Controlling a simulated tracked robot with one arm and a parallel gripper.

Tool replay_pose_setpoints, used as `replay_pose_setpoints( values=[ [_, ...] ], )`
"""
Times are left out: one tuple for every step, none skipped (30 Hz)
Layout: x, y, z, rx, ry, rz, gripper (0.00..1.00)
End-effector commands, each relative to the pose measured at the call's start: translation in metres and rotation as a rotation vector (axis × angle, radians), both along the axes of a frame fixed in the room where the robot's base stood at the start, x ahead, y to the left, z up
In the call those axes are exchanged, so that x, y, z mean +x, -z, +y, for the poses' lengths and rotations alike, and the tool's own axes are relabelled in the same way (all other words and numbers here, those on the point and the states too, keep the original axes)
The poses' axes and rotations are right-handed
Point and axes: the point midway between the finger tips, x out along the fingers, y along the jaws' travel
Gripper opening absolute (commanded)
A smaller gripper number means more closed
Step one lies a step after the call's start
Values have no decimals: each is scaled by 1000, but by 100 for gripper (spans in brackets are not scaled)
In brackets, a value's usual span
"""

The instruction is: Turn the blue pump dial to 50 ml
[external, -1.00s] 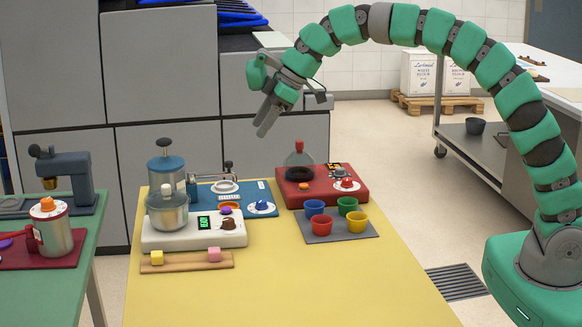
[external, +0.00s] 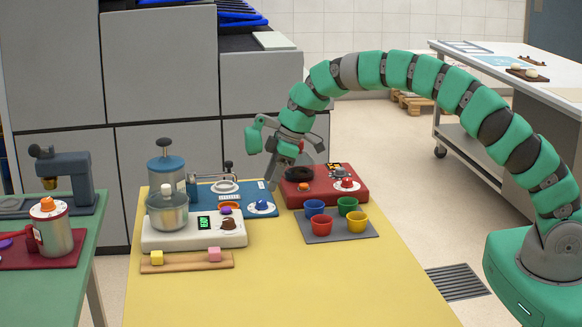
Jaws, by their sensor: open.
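The blue pump unit (external: 208,196) stands at the back of the yellow table, with a blue-lidded canister (external: 165,168) at its left end. Its blue dial (external: 262,205) sits on a white round scale at the unit's front right corner. The scale marks are too small to read. My gripper (external: 270,186) is open and points down, just above and slightly right of the blue dial. It looks apart from the dial and holds nothing.
A red unit (external: 325,190) with a red dial (external: 347,183) stands close on the right. In front are several coloured cups on a grey mat (external: 315,238), a white scale (external: 170,240) and a wooden strip (external: 165,266) with two blocks. The table's front is clear.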

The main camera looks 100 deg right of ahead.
Motion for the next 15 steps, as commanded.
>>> replay_pose_setpoints(
  values=[
    [3,10,0,1,0,3,52],
    [5,15,0,1,0,3,52],
    [8,20,0,2,0,2,52],
    [9,25,1,2,0,2,52],
    [11,29,1,3,0,3,52],
    [13,35,1,3,0,4,52],
    [14,39,1,3,0,5,52],
    [15,42,1,4,1,4,52],
    [17,45,1,4,1,4,52],
    [18,47,1,3,0,3,52],
    [19,49,1,2,0,2,52],
    [21,51,1,2,0,2,52],
    [21,53,1,2,0,1,52],
    [22,54,0,1,0,1,52],
    [22,55,0,1,0,1,52]
  ],
)
